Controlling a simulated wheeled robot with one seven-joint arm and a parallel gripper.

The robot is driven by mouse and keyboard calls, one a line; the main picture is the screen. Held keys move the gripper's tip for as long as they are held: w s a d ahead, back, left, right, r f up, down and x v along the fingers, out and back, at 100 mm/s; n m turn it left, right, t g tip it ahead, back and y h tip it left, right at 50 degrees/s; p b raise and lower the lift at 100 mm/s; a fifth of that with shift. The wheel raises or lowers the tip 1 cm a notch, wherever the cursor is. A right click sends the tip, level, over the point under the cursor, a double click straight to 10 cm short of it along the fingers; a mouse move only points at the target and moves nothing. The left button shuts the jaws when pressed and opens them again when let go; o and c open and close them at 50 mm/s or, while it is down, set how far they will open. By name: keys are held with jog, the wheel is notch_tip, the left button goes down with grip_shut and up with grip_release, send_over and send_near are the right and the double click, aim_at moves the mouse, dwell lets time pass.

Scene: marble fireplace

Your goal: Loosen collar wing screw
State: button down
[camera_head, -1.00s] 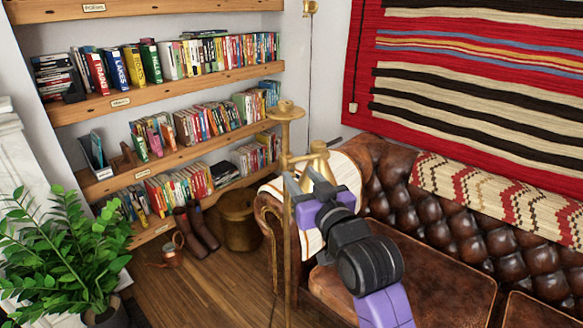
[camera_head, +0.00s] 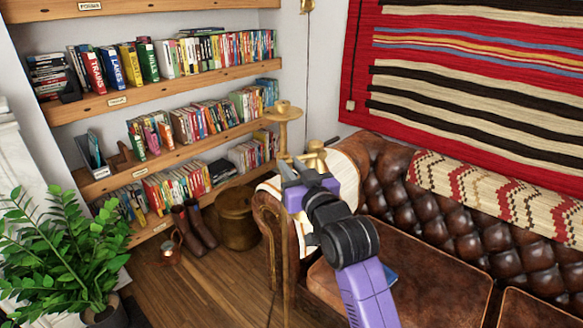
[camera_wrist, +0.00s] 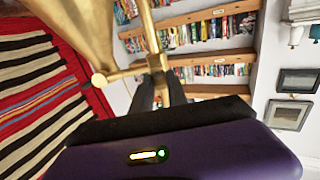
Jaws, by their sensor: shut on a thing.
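A brass floor lamp (camera_head: 283,130) stands beside the sofa arm, with a small round dish at its top and a conical shade (camera_wrist: 75,45) on a side arm. In the wrist view a slim brass rod with a round knob (camera_wrist: 99,80) crosses the lamp pole (camera_wrist: 148,25). My purple and black gripper (camera_head: 292,166) is at the lamp pole, at the height of the collar. In the wrist view its dark fingers (camera_wrist: 160,88) are close together on a brass part at the pole. The wing screw is mostly hidden between the fingers, and its turn cannot be read.
A brown leather sofa (camera_head: 400,265) with a patterned throw fills the right. Bookshelves (camera_head: 165,85) stand behind, with boots (camera_head: 195,228) and a brass bin (camera_head: 238,218) below. A leafy plant (camera_head: 62,245) is at the left. The wooden floor between is open.

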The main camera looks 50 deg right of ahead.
jog(key=shift+n, duration=0.3)
jog(key=n+p, duration=0.1)
jog(key=n, duration=0.4)
jog(key=a+f+n+p, duration=0.1)
jog(key=n+p, duration=0.1)
jog(key=n, duration=0.4)
jog(key=n+p, duration=0.1)
jog(key=n, duration=0.5)
jog(key=shift+w+a+f+p, duration=0.15)
jog(key=shift+w+p, duration=0.15)
jog(key=shift+n, duration=0.3)
jog(key=c, duration=1.3)
grip_release()
